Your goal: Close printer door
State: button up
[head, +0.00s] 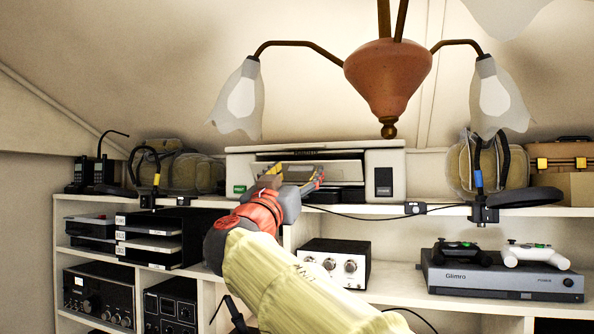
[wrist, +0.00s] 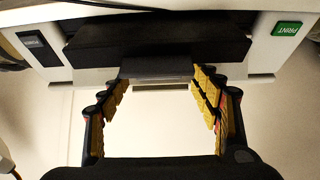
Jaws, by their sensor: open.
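The white printer (head: 395,160) stands on top of the cubby shelf in the head view, with its front open and a dark inside showing. A black tray-like part (head: 342,195) sits low at its front; in the wrist view a wide black part (wrist: 160,38) with a grey flap (wrist: 158,68) shows upside down. I cannot tell which of these is the door. My gripper (head: 296,177) is open in front of the printer, left of its middle. In the wrist view my gripper (wrist: 160,84) has its fingers on either side of the grey flap's edge; contact cannot be told.
A lamp (head: 388,75) with glass shades hangs above the printer. Headphones on stands (head: 479,170) and radios (head: 105,172) flank it. A cable (head: 370,217) runs along the shelf edge. Below are a knobbed box (head: 338,262) and a console (head: 500,276) with controllers.

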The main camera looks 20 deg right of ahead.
aim_at(300, 170)
jog(key=shift+c, duration=0.9)
jog(key=shift+d, duration=0.1)
jog(key=c, duration=1)
jog(key=shift+r, duration=0.1)
jog(key=r+g+y+p, duration=0.1)
jog(key=p, duration=0.1)
jog(key=r+g+p, duration=0.1)
jog(key=p, duration=0.2)
jog(key=shift+w+d+r+g+y+p, duration=0.15)
jog(key=shift+w+r+g+y+p, duration=0.1)
jog(key=shift+w+g+y+p, duration=0.15)
jog(key=g+p, duration=0.1)
jog(key=p, duration=0.1)
jog(key=r+y+p, duration=0.1)
jog(key=shift+w+d+g+p, duration=0.2)
jog(key=shift+w+g+p, duration=0.05)
jog(key=shift+g+p, duration=0.15)
jog(key=shift+w+p, duration=0.1)
jog(key=shift+p, duration=0.4)
jog(key=shift+d+f+g+y, duration=0.1)
jog(key=shift+g+y, duration=0.2)
